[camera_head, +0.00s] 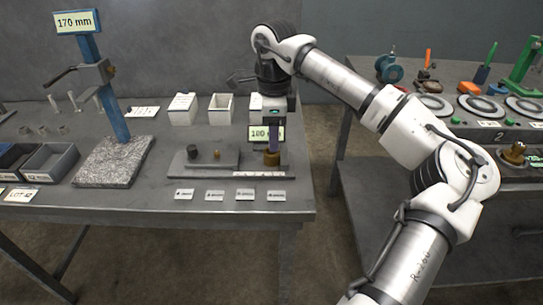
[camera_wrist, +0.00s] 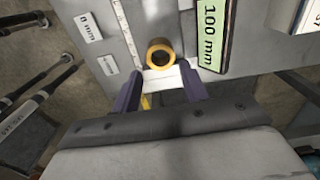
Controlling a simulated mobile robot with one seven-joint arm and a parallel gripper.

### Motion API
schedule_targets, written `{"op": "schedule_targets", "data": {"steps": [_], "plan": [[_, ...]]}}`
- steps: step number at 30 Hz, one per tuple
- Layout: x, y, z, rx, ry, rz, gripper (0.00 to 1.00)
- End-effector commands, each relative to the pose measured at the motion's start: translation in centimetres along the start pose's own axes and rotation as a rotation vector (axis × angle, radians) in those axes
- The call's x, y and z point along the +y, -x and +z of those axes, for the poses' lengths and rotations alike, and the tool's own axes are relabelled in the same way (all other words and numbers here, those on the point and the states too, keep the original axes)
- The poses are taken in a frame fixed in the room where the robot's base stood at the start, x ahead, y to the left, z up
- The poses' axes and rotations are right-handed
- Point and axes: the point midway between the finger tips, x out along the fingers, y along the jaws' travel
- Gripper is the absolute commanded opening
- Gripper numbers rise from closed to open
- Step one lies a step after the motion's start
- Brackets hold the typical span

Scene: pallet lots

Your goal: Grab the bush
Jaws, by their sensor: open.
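The bush, a brass-coloured ring with a dark bore, stands on the grey plate near its right end in the head view (camera_head: 273,159). It also shows in the wrist view (camera_wrist: 160,52), just past the fingertips. My gripper (camera_head: 273,143) points down above it in the head view. In the wrist view my gripper (camera_wrist: 160,72) has its two dark fingers apart, with the bush roughly centred between them and slightly beyond the tips. I cannot tell the exact height gap. The grey plate (camera_head: 232,171) lies on the table.
A dark cylinder (camera_head: 193,152) and a small brass piece (camera_head: 217,154) sit left on the plate. A blue-column stand (camera_head: 113,110), white boxes (camera_head: 220,108) and grey bins (camera_head: 50,163) share the table.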

Motion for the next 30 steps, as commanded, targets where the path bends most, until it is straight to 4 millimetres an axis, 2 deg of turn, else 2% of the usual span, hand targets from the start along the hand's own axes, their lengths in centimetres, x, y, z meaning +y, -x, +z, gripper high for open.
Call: {"op": "schedule_targets", "data": {"steps": [7, 15, 22, 23, 30], "plan": [[0.0, -1.5, 0.2, -0.001, 0.001, 0.001, 0.44], [-0.1, -5.3, 0.5, -0.002, 0.001, 0.001, 0.44], [-0.1, -5.7, 0.5, -0.001, 0.001, -0.001, 0.44], [-0.1, -5.7, 0.5, -0.001, 0.001, -0.001, 0.42], [-0.1, -5.6, 0.5, -0.001, 0.001, -0.001, 0.11]]}}
